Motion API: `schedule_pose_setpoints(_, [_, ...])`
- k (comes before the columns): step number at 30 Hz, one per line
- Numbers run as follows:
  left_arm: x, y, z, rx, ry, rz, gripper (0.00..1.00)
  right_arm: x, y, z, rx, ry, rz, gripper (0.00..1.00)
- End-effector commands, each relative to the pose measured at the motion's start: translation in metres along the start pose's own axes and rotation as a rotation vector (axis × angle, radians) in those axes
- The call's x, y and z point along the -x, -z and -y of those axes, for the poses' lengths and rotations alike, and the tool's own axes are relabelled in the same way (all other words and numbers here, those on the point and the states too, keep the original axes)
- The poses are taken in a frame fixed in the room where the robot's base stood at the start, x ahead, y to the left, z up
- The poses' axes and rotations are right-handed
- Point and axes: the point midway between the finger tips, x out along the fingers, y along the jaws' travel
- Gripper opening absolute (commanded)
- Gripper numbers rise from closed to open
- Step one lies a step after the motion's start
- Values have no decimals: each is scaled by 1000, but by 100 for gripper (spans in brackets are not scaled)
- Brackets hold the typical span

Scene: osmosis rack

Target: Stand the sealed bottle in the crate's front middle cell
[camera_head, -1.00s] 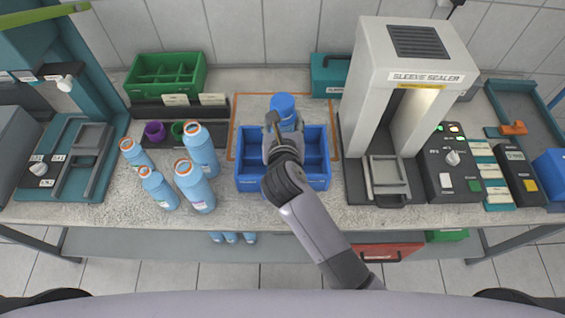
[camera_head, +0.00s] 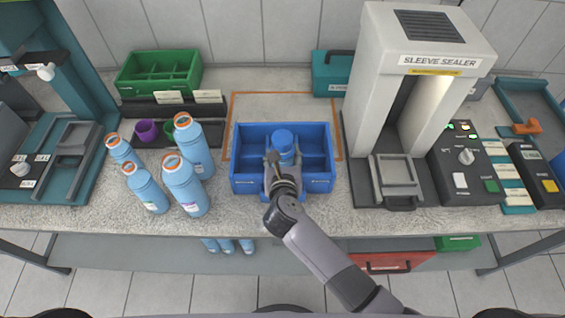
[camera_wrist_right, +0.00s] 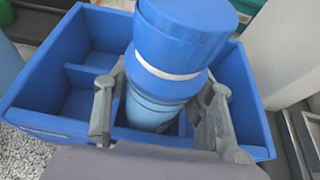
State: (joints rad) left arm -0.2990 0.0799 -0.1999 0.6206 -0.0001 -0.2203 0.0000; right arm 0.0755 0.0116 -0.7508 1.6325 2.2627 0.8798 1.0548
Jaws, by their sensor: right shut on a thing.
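The sealed bottle (camera_head: 282,141) has a blue cap, a white band and a light blue body. It is inside the blue crate (camera_head: 248,188), in the middle column toward the front. My right gripper (camera_head: 283,160) is shut on it from the front side. In the right wrist view the bottle (camera_wrist_right: 175,60) stands between both fingers (camera_wrist_right: 160,105), and its lower body goes down between the walls of the crate (camera_wrist_right: 40,85). Its base is hidden, so I cannot tell if it touches the crate floor. The other cells in view look empty. My left gripper is not in view.
Several open blue bottles (camera_head: 182,185) stand left of the crate. The sleeve sealer (camera_head: 375,90) stands close on the right. A green crate (camera_head: 160,85) is at the back left, and a teal box (camera_head: 333,75) is behind. The orange-outlined mat area (camera_head: 280,105) behind the crate is clear.

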Motion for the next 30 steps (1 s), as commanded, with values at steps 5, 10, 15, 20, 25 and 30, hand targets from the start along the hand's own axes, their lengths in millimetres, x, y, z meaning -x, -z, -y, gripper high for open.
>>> schedule_pose_setpoints(5, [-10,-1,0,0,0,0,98,-4,8,0,-1,0,3,0])
schedule_pose_setpoints(10, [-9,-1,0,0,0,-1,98,-4,8,0,-1,0,2,0])
schedule_pose_setpoints(15, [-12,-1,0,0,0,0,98,-5,12,0,-1,0,0,52])
schedule_pose_setpoints(20, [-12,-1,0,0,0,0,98,-5,12,0,0,1,0,62])
schedule_pose_setpoints(25, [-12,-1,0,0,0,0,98,-5,12,0,0,1,-1,70])
schedule_pose_setpoints(30, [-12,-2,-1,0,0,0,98,-5,12,1,0,1,-1,70])
